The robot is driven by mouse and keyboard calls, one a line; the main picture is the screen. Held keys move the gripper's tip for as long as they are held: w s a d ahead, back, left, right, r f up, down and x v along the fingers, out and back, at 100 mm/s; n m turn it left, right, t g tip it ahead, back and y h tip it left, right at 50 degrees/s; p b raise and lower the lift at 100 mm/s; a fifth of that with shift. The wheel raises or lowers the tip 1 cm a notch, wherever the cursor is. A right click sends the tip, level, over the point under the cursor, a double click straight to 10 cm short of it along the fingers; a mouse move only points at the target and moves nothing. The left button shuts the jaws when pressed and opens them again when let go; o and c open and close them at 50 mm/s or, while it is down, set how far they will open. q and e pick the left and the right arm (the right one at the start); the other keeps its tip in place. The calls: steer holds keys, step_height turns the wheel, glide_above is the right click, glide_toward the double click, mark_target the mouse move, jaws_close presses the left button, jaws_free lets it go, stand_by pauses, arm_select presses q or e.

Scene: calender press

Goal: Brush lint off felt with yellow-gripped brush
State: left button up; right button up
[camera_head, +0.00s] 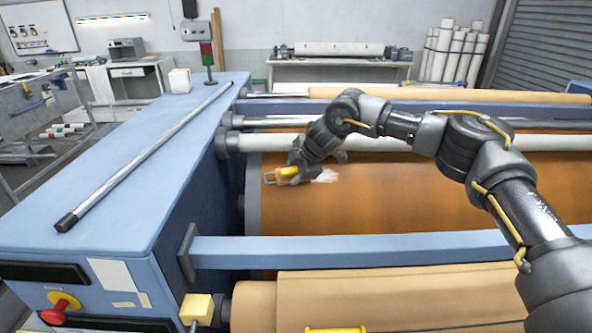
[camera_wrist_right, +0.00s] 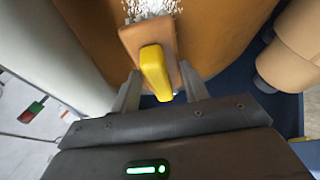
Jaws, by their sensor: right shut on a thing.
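My right gripper (camera_head: 297,172) is shut on the yellow grip of the brush (camera_head: 287,172), near the left end of the orange-brown felt roll (camera_head: 420,205). The right wrist view shows the brush's yellow grip (camera_wrist_right: 155,72) and tan block between the two fingers of the gripper (camera_wrist_right: 157,92). White lint (camera_head: 326,176) lies on the felt just right of the brush. In the wrist view the lint (camera_wrist_right: 152,8) is at the far end of the tan block. I cannot tell whether the bristles touch the felt. My left gripper is not in view.
A blue crossbar (camera_head: 350,249) runs in front of the felt, with a tan roll (camera_head: 400,298) below it. A pale roller (camera_head: 400,143) runs behind the felt. A metal bar (camera_head: 145,157) lies on the blue machine housing (camera_head: 180,190). A red stop button (camera_head: 62,304) is at front left.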

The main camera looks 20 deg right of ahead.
steer(key=shift+s+d+r, duration=0.1)
steer(key=shift+s+d, duration=0.15)
steer(key=shift+d, duration=0.6)
steer(key=shift+s+d, duration=0.2)
steer(key=shift+d, duration=0.65)
steer(key=shift+d, duration=0.15)
steer(key=shift+s+d, duration=0.2)
steer(key=shift+d, duration=0.6)
steer(key=shift+s+d, duration=0.2)
steer(key=shift+d, duration=0.55)
steer(key=shift+d, duration=0.1)
steer(key=shift+s+d+f+p, duration=0.15)
steer(key=shift+s+d+p, duration=0.05)
steer(key=shift+d, duration=0.6)
steer(key=shift+s+d+f+p, duration=0.1)
steer(key=shift+s+d+p, duration=0.1)
steer(key=shift+d, duration=0.55)
steer(key=shift+s+d+p, duration=0.2)
steer(key=shift+s+d, duration=0.05)
steer(key=shift+d, duration=0.65)
steer(key=shift+s+d+p, duration=0.15)
steer(key=shift+s+d, duration=0.05)
steer(key=shift+d, duration=0.65)
steer(key=shift+a+r+p, duration=0.1)
steer(key=shift+r+p, duration=0.1)
steer(key=shift+p, duration=0.15)
steer(key=shift+a, duration=0.1)
